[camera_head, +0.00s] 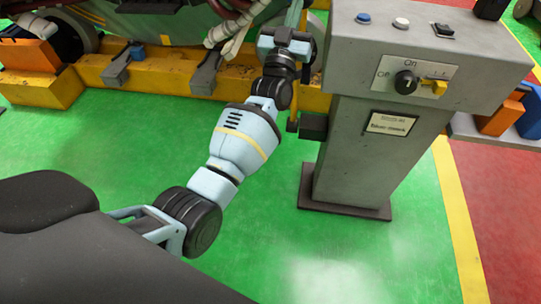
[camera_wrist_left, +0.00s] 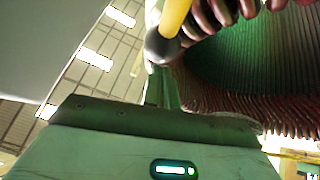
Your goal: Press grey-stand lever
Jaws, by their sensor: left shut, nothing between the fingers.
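The grey stand (camera_head: 370,150) stands right of centre in the head view, with a sloped control panel on top. My left gripper (camera_head: 287,42) is beside the panel's upper left edge; its fingertips are hard to make out there. In the left wrist view its narrow fingers (camera_wrist_left: 164,85) are shut and empty. Just beyond them is a yellow rod (camera_wrist_left: 175,15) with a dark rounded end (camera_wrist_left: 161,47), which looks like a lever. I cannot tell whether the fingers touch it. My right gripper is in neither view.
A yellow machine base (camera_head: 180,95) lies behind my arm. Green floor (camera_head: 270,230) is clear left of the stand.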

